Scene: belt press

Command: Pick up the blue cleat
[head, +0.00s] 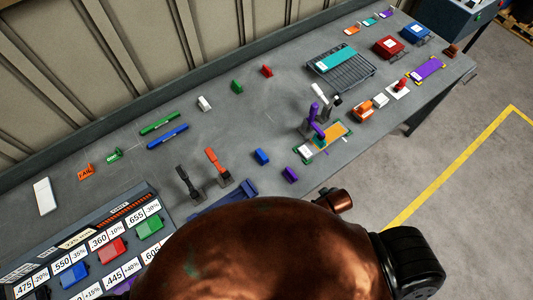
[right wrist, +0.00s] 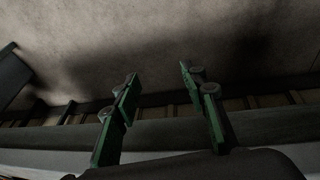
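A small blue block (head: 261,156), which looks like the blue cleat, lies on the grey bench near its front edge in the head view. A purple block (head: 290,174) lies just right of it. My right gripper (right wrist: 158,75) shows in the right wrist view, its two green-faced fingers apart with nothing between them. It faces a plain pale surface, away from the blocks. My left gripper is in neither view. My own brown rounded body hides the bottom middle of the head view.
Orange and dark upright levers (head: 216,165) stand left of the blue block. A purple lever fixture (head: 314,125) stands to its right. Green (head: 236,86), red (head: 267,71) and white (head: 204,103) blocks lie farther back. A labelled panel (head: 125,228) with coloured blocks is at lower left. The bench middle is clear.

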